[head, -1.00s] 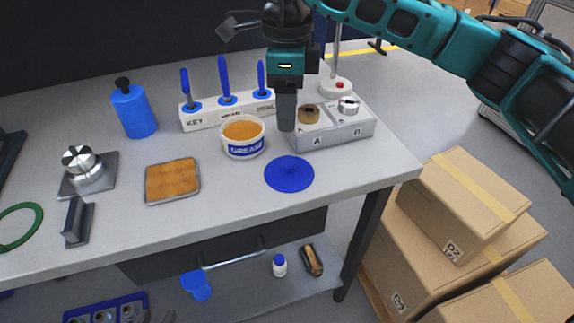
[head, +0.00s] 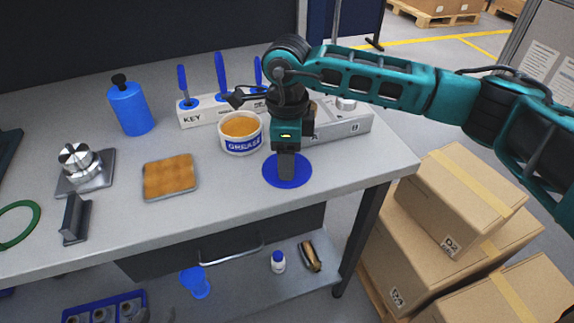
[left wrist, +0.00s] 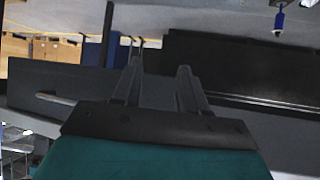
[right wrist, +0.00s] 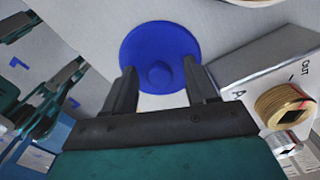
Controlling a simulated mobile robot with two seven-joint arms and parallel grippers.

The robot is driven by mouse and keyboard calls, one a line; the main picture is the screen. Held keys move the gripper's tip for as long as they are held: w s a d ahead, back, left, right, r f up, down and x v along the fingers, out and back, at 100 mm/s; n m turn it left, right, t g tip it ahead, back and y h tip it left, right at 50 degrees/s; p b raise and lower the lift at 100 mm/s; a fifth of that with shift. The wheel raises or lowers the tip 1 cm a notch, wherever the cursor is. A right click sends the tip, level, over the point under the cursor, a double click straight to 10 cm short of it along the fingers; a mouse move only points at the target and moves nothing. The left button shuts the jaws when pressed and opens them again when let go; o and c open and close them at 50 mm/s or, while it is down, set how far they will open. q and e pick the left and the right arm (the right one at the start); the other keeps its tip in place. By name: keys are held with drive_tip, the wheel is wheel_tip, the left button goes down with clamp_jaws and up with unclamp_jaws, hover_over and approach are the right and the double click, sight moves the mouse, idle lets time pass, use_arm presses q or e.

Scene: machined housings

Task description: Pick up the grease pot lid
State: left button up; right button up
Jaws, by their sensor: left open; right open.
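The grease pot lid (head: 303,173) is a flat blue disc lying on the grey workbench near its front edge. The open grease pot (head: 241,146) stands just behind and left. My left gripper (left wrist: 160,64) is open and empty, seen only in its wrist view.
Behind the lid stand a tool holder (head: 205,115) with blue-handled tools and a grey block marked A and B (head: 340,126). A tan-topped tray (head: 170,177) lies to the left. Cardboard boxes (head: 470,200) stand right of the bench. The bench between tray and lid is clear.

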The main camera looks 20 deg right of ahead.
drive_tip(key=shift+c, duration=0.3)
drive_tip(key=shift+r, duration=0.1)
clamp_jaws()
